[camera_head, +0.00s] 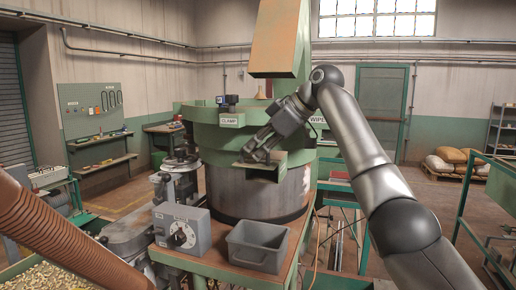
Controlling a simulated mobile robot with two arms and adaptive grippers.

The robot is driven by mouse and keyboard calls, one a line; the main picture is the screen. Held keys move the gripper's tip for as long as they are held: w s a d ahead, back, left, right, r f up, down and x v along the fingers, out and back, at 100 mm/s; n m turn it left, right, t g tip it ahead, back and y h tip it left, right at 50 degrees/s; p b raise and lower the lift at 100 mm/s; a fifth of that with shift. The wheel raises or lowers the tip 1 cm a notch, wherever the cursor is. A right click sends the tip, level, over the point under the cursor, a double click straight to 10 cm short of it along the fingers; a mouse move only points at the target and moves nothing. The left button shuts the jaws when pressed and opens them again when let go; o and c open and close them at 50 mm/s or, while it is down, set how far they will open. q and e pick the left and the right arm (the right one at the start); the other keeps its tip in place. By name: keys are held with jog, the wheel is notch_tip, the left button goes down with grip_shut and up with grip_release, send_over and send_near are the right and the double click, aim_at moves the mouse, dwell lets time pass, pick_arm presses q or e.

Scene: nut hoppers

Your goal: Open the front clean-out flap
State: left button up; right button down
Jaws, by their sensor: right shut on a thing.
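The hopper is a round machine with a green upper band (205,137) and a worn grey drum (235,192) below. The front clean-out flap (262,166) appears as a small green plate at the front of the drum, just under the green band. It seems to stand out from the drum, but how far it is tilted is hard to tell. My right gripper (254,155) reaches in from the right and is shut on the flap's edge. The gripper hides part of the flap and the opening behind it. My left gripper is out of view.
A grey control box with a dial (181,234) and a grey open bin (257,246) stand on the ledge below the drum. A brown ribbed hose (60,235) crosses the lower left above a tray of nuts (45,276). Green rails (470,215) stand at the right.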

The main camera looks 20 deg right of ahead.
jog(key=c, duration=1.6)
grip_release()
jog(key=shift+w, duration=0.1)
jog(key=shift+o, duration=0.2)
jog(key=shift+d, duration=0.1)
jog(key=v, duration=1.2)
